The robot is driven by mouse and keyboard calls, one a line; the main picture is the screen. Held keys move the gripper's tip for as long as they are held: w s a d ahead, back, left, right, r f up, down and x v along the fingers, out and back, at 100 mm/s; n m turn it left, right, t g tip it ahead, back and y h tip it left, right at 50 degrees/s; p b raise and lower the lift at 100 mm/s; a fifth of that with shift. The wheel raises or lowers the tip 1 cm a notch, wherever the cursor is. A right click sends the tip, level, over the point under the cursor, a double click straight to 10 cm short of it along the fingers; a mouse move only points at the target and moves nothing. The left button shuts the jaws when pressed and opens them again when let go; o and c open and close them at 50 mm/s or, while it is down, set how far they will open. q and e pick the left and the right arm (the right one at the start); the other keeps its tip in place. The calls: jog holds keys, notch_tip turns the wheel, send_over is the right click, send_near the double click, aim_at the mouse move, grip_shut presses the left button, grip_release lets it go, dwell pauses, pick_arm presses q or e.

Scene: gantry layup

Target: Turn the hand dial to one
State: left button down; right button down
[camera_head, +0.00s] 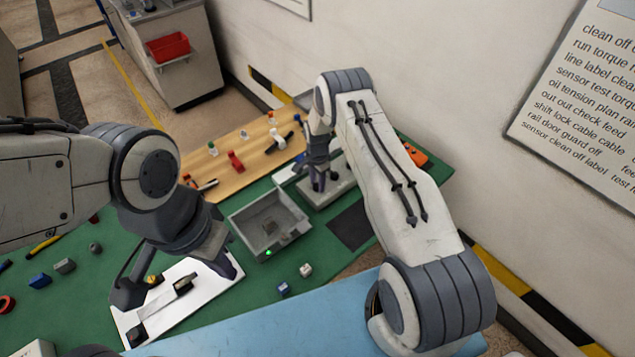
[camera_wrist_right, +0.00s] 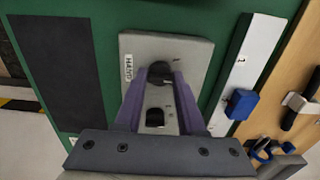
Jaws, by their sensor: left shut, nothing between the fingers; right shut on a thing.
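A grey control box (camera_wrist_right: 197,55) with a "HAND" label (camera_wrist_right: 128,67) fills the middle of the right wrist view. It also shows in the head view (camera_head: 341,190), partly hidden by my right arm. The dark hand dial (camera_wrist_right: 160,74) sits on it, between the two purple fingers of my right gripper (camera_wrist_right: 160,88). That gripper is shut on the dial; it also shows in the head view (camera_head: 318,182). Small marks by the dial are too faint to read. A second dark knob (camera_wrist_right: 155,117) lies nearer the wrist. My left gripper (camera_head: 228,268) is shut and empty over a white board.
A grey open tray (camera_head: 246,215) with a green light stands left of the box. The white board (camera_head: 150,318) lies on the green mat at front left. A white strip (camera_wrist_right: 240,80) with a blue part (camera_wrist_right: 243,104) runs beside the box. A dark pad (camera_head: 350,227) lies near it.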

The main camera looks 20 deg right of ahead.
jog(key=shift+f+n+b, duration=0.2)
jog(key=shift+n+b, duration=1.5)
jog(key=shift+b, duration=0.45)
jog(key=shift+n+b, duration=1.05)
jog(key=shift+n, duration=0.15)
jog(key=shift+r+n+b, duration=0.2)
jog(key=shift+n+b, duration=0.8)
jog(key=shift+n, duration=0.4)
jog(key=c, duration=0.5)
grip_release()
